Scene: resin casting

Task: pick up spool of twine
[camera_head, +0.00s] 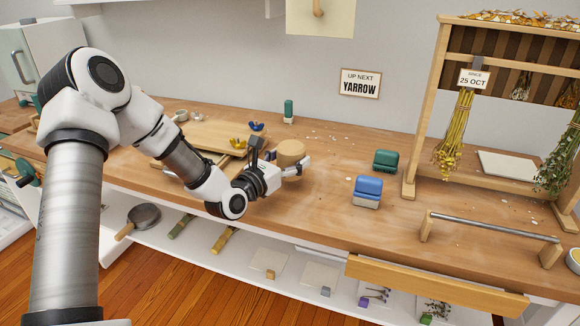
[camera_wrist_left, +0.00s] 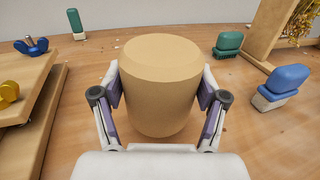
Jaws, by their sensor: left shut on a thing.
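The spool of twine (camera_head: 291,150) is a tan, rounded cylinder on the wooden worktop in the head view. It fills the middle of the left wrist view (camera_wrist_left: 160,85) and stands upright there. My left gripper (camera_head: 285,164) has one finger on each side of the spool and is shut on it. In the left wrist view the fingers (camera_wrist_left: 160,95) press its left and right sides. The spool's underside is hidden, so I cannot tell whether it still touches the worktop. My right gripper is not in view.
A blue-handled block (camera_head: 367,192) and a green-handled block (camera_head: 385,161) stand to the right. A wooden board (camera_head: 205,133) with blue and yellow wing nuts lies to the left. A wooden drying rack (camera_head: 423,110) and a metal bar (camera_head: 490,227) are further right.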

